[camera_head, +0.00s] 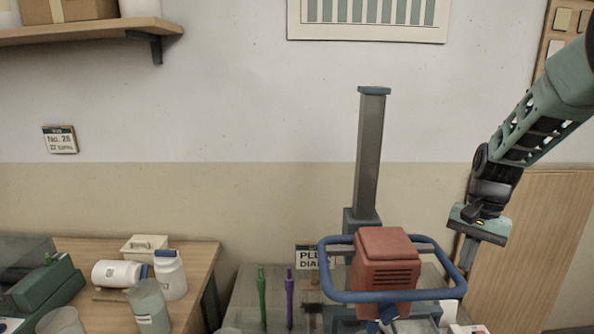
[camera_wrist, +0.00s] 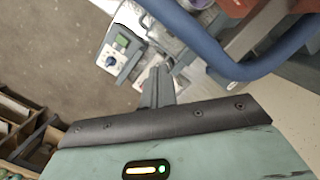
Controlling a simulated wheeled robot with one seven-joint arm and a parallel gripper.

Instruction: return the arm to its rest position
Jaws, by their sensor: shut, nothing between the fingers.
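My gripper (camera_head: 467,255) hangs at the right in the head view, pointing down at the end of my green arm. It is to the right of the blue ring guard of the mixing machine and looks apart from it. In the wrist view my gripper (camera_wrist: 158,80) shows its fingers together, with nothing between them.
The machine has a red motor head (camera_head: 386,270), a blue ring guard (camera_head: 340,296) and a tall grey column (camera_head: 370,150). A wooden compartment box (camera_wrist: 28,130) is low left in the wrist view.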

